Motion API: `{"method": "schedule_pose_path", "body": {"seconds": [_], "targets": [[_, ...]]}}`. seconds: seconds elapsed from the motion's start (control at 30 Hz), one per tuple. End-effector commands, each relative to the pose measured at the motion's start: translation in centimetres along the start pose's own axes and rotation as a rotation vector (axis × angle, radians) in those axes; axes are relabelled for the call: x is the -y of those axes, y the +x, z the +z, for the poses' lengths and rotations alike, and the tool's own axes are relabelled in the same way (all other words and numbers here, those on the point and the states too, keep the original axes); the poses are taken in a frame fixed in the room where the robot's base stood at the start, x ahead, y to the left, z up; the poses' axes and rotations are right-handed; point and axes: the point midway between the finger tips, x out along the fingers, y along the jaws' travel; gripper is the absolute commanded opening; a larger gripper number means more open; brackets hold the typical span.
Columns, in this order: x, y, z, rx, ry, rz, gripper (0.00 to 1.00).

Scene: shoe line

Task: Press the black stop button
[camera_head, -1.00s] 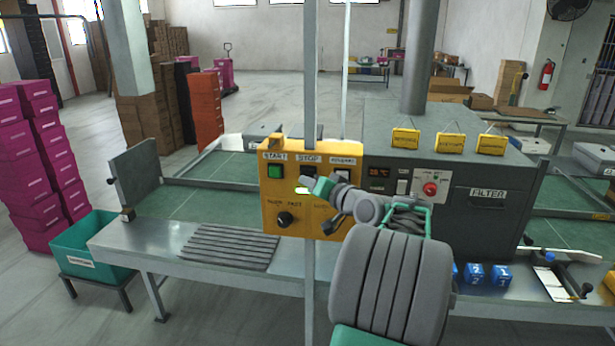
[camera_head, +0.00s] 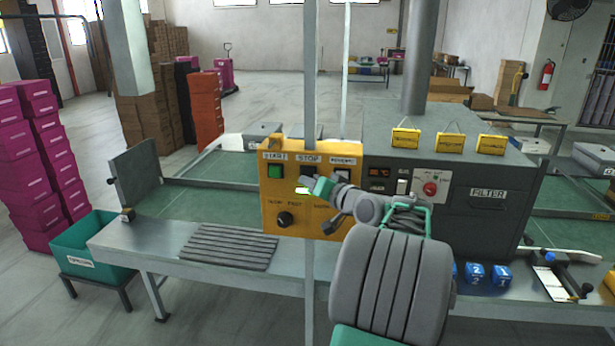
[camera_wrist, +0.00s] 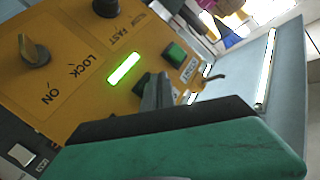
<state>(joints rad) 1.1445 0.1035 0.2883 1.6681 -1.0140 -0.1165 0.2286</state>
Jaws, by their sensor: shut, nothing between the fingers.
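The yellow control panel (camera_head: 270,215) stands at the middle of the line. Under its STOP label (camera_head: 308,159) is the black stop button (camera_head: 308,170), partly hidden behind my gripper (camera_head: 309,184). In the wrist view my gripper (camera_wrist: 157,87) is shut and empty, its fingers pointing at the panel. The dark stop button (camera_wrist: 141,86) shows just beside the fingertips, mostly covered by them. I cannot tell whether they touch it. The green start button (camera_wrist: 174,52) is beyond the fingers, and a lit green bar (camera_wrist: 124,68) is beside them.
A grey post (camera_head: 309,280) rises in front. Blue boxes (camera_head: 474,273) lie on the right bench. A teal bin (camera_head: 85,262) stands left.

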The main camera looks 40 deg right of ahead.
Motion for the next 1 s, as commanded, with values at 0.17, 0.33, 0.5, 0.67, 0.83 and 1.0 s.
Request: {"method": "schedule_pose_path", "body": {"seconds": [0.17, 0.33, 0.5, 0.67, 0.83, 1.0], "targets": [[-0.32, 0.43, -0.21, 0.001, 0.0, 0.0, 0.0], [-0.4, 0.59, -0.38, 0.0, 0.0, 0.0, 0.0], [-0.39, 0.58, -0.39, 0.0, 0.0, 0.0, 0.0], [-0.45, 0.66, -0.44, 0.0, 0.0, 0.0, 0.0], [-0.54, 0.8, -0.56, 0.0, 0.0, 0.0, 0.0], [-0.63, 0.94, -0.69, 0.0, 0.0, 0.0, 0.0]]}}
